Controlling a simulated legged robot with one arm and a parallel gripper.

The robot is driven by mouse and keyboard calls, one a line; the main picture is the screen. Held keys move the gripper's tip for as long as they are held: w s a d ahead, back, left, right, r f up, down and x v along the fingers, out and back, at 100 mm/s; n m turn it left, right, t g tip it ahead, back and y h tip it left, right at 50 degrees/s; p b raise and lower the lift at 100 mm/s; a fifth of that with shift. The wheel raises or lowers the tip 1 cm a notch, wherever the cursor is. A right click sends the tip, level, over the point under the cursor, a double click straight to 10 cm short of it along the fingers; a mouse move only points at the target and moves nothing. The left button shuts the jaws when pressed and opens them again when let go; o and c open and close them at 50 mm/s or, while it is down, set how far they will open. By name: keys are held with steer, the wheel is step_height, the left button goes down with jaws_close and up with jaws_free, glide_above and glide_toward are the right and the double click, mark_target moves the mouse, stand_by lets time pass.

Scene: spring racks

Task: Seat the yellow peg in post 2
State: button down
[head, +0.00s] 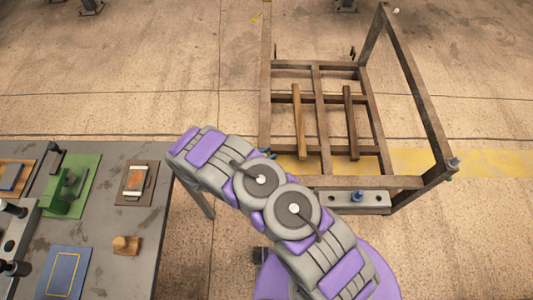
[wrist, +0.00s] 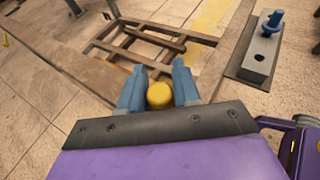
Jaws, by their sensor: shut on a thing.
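My gripper (wrist: 159,92) has two blue fingers closed on the yellow peg (wrist: 160,96), whose rounded end shows between them in the wrist view. In the head view only a bit of my gripper's blue fingers (head: 267,153) shows past my arm, and the peg is hidden. A brown metal rack (head: 320,115) stands beyond my arm. It also shows in the wrist view (wrist: 150,48), beyond the fingers. No number marks show, so I cannot tell which part is post 2.
A grey block (head: 373,200) at the rack's front holds a blue peg (head: 357,196) and has an open hole beside it. The block shows at the upper right in the wrist view (wrist: 261,60). A grey table (head: 105,215) with several parts stands left.

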steer(key=shift+f, duration=0.2)
steer(key=c, duration=0.7)
jaws_free()
steer(key=p+v, duration=0.2)
steer(key=v, duration=1)
steer(key=shift+a+f, duration=0.1)
steer(key=shift+f, duration=0.1)
steer(key=shift+w, duration=0.1)
